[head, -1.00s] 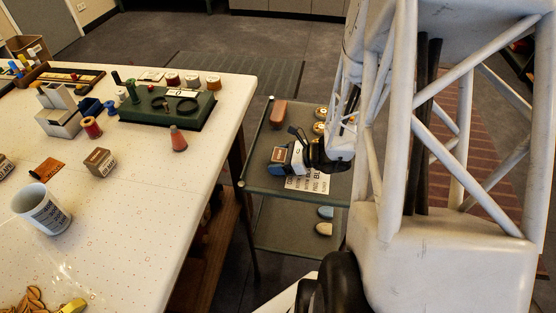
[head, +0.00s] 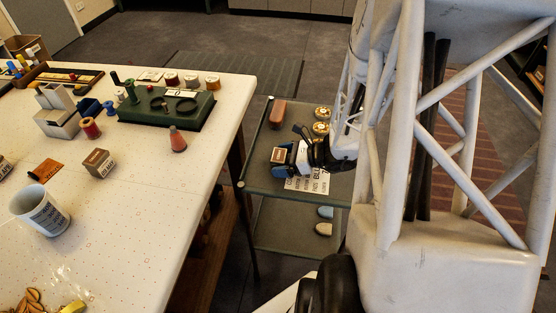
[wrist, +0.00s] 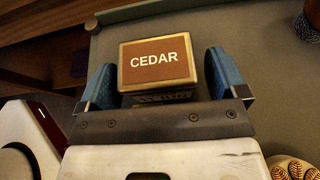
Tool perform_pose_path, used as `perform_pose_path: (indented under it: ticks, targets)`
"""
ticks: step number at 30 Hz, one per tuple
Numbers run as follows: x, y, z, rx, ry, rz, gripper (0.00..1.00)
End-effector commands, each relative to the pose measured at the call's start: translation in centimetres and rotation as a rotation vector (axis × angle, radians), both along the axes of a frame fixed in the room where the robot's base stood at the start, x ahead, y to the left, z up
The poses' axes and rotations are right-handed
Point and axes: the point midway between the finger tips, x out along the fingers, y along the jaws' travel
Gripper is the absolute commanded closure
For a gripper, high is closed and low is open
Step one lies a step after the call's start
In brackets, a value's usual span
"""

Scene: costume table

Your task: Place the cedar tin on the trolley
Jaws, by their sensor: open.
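The cedar tin (wrist: 157,60) is a small box with a brown top lettered CEDAR and a gold rim. In the wrist view it stands upright between the two blue fingers of my gripper (wrist: 165,80), with a gap on each side. In the head view the tin (head: 279,154) is on the top shelf of the trolley (head: 262,184), with my gripper (head: 287,155) at its right side. The trolley's grey-green top also shows around the tin in the wrist view (wrist: 240,35).
On the trolley top are a reddish-brown block (head: 277,113), round patterned tins (head: 321,120) and a printed card (head: 318,181). The lower shelf holds light oval items (head: 323,229).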

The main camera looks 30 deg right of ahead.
Motion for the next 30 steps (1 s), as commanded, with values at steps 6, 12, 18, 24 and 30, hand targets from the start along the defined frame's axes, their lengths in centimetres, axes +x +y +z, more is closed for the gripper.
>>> perform_pose_path:
  ticks: [6,12,18,24,30]
  targets:
    - [-1.4,-1.4,1.0,0.001,-0.002,-0.001,0.09]
    - [-2.6,-2.7,1.8,0.001,-0.003,-0.001,0.09]
    - [-3.9,-3.9,2.5,0.001,-0.003,-0.001,0.09]
    - [-5.2,-5.1,3.3,0.001,-0.003,-0.001,0.09]
    - [-6.2,-6.1,3.9,0.001,-0.003,-0.001,0.09]
